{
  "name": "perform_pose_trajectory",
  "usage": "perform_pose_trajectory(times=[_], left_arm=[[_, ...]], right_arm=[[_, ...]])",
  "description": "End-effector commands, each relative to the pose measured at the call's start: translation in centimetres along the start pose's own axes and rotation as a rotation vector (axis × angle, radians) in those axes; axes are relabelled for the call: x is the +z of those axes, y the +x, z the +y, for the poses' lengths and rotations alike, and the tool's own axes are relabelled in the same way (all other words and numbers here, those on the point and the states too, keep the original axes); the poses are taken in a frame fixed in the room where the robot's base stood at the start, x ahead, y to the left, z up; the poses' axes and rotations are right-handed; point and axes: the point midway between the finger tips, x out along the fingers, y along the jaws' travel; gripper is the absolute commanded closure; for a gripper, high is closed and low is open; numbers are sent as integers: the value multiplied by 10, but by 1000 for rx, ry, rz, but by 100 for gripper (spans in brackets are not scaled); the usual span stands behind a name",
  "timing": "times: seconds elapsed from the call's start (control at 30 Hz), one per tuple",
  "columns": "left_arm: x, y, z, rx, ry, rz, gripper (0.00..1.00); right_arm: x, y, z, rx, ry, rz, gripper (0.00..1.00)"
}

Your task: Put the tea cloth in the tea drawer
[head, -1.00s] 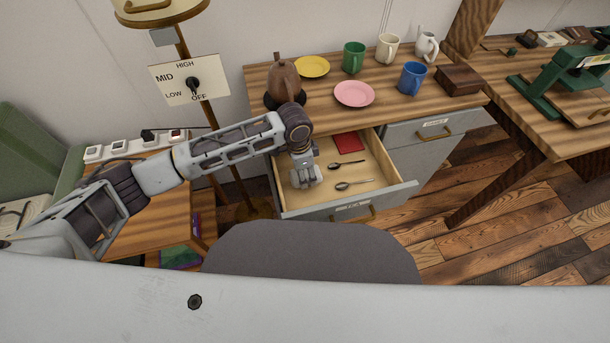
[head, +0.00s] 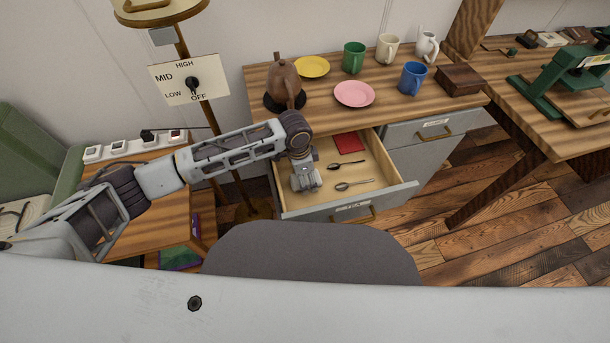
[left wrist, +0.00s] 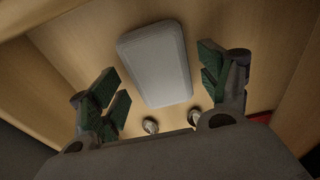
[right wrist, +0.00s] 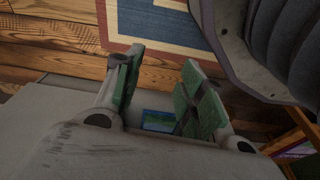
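The tea drawer (head: 395,196) is pulled open, with a label and brass handle on its front. My left gripper (head: 307,184) is low over the drawer's left part. In the left wrist view its fingers (left wrist: 160,95) are open and apart. A pale grey, rounded flat piece (left wrist: 155,62) lies on the drawer floor beyond the fingertips, not gripped; I cannot tell whether it is the tea cloth. A red flat square (head: 348,142) lies at the drawer's back. My right gripper (right wrist: 160,85) is open and empty, away from the drawer.
Two spoons (head: 346,164) lie in the drawer. A brown teapot (head: 283,82), a pink plate (head: 354,94), a yellow plate (head: 312,66) and several mugs stand on the top above. A closed drawer (head: 430,132) is at the right. A side table (head: 165,215) stands left.

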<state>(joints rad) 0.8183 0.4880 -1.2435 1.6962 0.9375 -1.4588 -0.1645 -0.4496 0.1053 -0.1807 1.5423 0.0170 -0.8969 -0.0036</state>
Motion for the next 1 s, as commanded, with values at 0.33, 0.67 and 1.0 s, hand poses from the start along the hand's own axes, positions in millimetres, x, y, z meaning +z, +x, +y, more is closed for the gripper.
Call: perform_pose_trajectory(times=[0.33, 0.67, 1.0], left_arm=[[0, -1, 0, -1, 0, 0, 21], [0, -18, -1, -1, 0, 1, 21], [0, -56, -1, -1, -1, 0, 21]], right_arm=[[-3, -2, 1, 1, 0, 3, 60], [-12, -7, 1, 2, 0, 25, 60], [15, 21, 12, 18, 1, 17, 60]])
